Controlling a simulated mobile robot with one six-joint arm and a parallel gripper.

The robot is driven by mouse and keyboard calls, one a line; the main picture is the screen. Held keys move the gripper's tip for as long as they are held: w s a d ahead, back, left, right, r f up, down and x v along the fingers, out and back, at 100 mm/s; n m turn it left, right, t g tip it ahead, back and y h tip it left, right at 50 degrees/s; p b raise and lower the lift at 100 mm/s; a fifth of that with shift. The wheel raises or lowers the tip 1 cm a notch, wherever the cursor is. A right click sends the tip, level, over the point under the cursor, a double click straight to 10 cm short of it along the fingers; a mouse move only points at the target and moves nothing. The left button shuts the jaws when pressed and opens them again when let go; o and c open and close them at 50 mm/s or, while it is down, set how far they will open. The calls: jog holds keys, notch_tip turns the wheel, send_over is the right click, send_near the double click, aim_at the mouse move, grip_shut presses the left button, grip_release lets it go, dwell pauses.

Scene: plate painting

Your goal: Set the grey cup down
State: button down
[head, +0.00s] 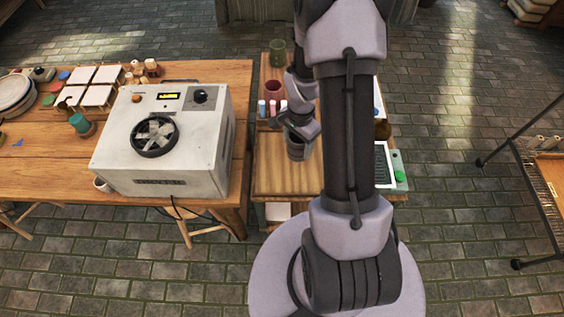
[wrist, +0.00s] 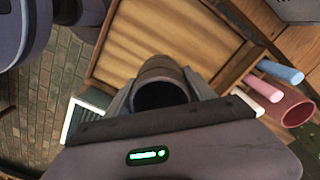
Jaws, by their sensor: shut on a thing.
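The grey cup (head: 296,149) is dark grey-brown and hangs upright, as far as I can tell, at my gripper (head: 298,133) over the small wooden table (head: 268,182). In the wrist view the cup (wrist: 161,70) sits between the two fingers of my gripper (wrist: 160,88), its dark open mouth facing the camera. My gripper is shut on it. Whether the cup's base touches the tabletop is not clear from these views.
A red cup (head: 273,88) and a green cup (head: 277,52) stand at the table's back, with pink and blue sticks (head: 262,108) nearby. A framed screen (head: 382,164) lies at the right. The table's front left is bare. A white machine (head: 166,140) stands left.

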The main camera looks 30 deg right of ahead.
jog(key=a, duration=0.7)
jog(key=shift+s+f+b, duration=0.2)
jog(key=shift+f+b, duration=0.15)
jog(key=shift+a+f, duration=0.25)
jog(key=shift+f+b, duration=0.6)
jog(key=shift+f, duration=0.9)
jog(key=shift+f, duration=0.15)
jog(key=shift+c, duration=1.6)
grip_release()
